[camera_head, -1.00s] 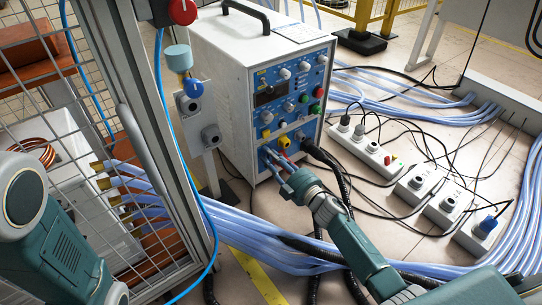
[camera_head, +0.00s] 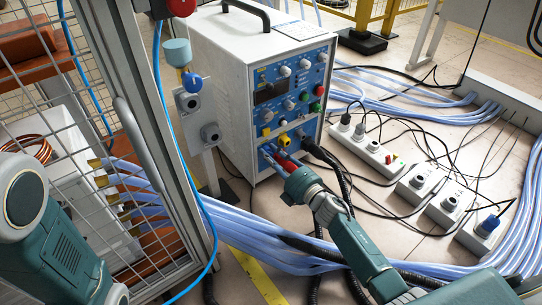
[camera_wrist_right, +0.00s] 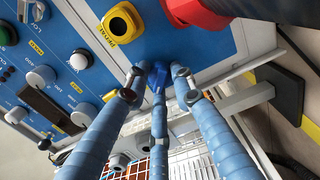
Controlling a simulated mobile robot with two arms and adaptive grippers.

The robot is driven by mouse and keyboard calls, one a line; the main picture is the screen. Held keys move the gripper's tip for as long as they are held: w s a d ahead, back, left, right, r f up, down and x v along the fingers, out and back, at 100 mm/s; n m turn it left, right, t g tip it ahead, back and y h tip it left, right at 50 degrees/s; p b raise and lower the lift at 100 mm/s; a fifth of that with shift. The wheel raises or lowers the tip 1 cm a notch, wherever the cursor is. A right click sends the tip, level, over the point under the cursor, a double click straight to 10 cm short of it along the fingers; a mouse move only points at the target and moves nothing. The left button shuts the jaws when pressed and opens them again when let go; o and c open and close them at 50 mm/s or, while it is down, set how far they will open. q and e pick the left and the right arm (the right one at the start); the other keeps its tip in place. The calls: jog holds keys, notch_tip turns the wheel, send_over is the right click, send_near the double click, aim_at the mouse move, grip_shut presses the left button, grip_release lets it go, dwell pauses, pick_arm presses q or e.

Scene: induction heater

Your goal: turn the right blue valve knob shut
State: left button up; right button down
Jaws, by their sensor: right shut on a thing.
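The blue valve knob (camera_wrist_right: 157,79) is low on the blue front panel of the white heater box (camera_head: 216,85). Only small blue parts of it show between my fingers in the right wrist view. My right gripper (camera_head: 272,153) is at the lower front panel. Its fingers are closed around the knob, and their tips also show in the right wrist view (camera_wrist_right: 158,75). The knob's turn angle is hidden by the fingers. In the head view the gripper covers the knob. My left arm is at the left edge, with its gripper out of view.
A yellow knob (camera_wrist_right: 123,22) and a red connector (camera_wrist_right: 195,12) with a thick black cable are close to my right fingers. A mesh fence (camera_head: 85,95) stands left. Power strips (camera_head: 365,150) and blue hoses (camera_head: 400,95) lie on the floor to the right.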

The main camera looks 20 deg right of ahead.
jog(key=shift+d+f, duration=0.15)
jog(key=shift+d, duration=0.2)
jog(key=c, duration=1.5)
grip_release()
jog(key=shift+o, duration=0.2)
jog(key=shift+a+n, duration=0.1)
jog(key=shift+n, duration=0.2)
jog(key=v, duration=1.2)
